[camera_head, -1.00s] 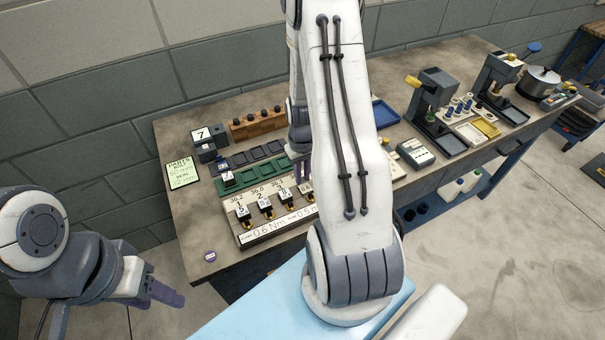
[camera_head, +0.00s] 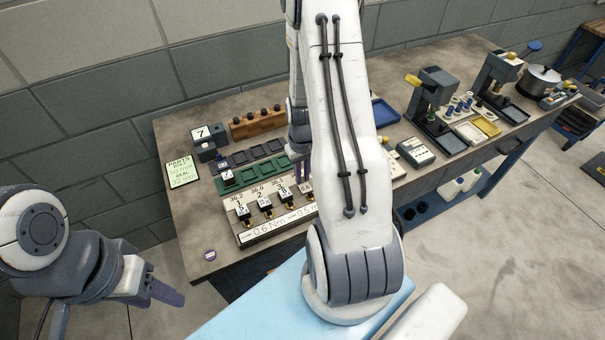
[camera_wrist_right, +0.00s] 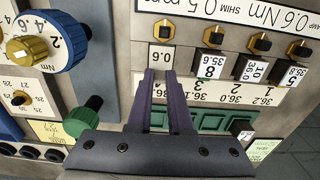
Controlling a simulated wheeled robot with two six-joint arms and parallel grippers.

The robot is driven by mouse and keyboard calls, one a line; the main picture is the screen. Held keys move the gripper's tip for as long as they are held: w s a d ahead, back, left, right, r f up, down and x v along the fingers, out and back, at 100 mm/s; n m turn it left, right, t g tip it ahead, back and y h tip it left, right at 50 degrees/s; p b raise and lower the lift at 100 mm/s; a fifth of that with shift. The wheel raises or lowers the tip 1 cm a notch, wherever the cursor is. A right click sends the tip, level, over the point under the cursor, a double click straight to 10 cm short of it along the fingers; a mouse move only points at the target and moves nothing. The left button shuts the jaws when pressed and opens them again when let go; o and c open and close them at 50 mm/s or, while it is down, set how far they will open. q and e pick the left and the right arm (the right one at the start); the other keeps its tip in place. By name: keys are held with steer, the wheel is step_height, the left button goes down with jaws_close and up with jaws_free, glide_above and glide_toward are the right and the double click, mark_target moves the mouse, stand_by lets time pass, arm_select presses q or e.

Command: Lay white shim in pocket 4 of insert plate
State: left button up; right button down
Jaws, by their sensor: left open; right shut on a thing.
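The insert plate (camera_head: 262,231) is a light plate with numbered pockets and a front label reading 0.6 Nm and 0.5 mm. It fills the upper part of the right wrist view (camera_wrist_right: 207,87), upside down. Pockets 1 to 3 hold dark inserts with white number tops. In the head view my right arm hides most of that gripper. My left gripper (camera_head: 112,305) is open and empty, off the table's left side.
A green tray (camera_head: 262,172) behind the plate has one numbered block at its left end. Behind are a dark tray, a wooden rack (camera_head: 257,123) and a block marked 7 (camera_head: 202,134). In the wrist view a blue dial (camera_wrist_right: 57,40) and green knob (camera_wrist_right: 83,117) stand left of the fingers.

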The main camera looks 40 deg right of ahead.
steer(key=shift+f+b, duration=0.6)
steer(key=shift+f, duration=0.2)
steer(key=c, duration=0.8)
jaws_free()
steer(key=c, duration=0.3)
steer(key=shift+r, duration=0.2)
steer(key=shift+r+p, duration=0.6)
steer(key=shift+p, duration=0.1)
steer(key=shift+r, duration=0.1)
steer(key=shift+r+p, duration=2.5)
steer(key=shift+r, duration=0.4)
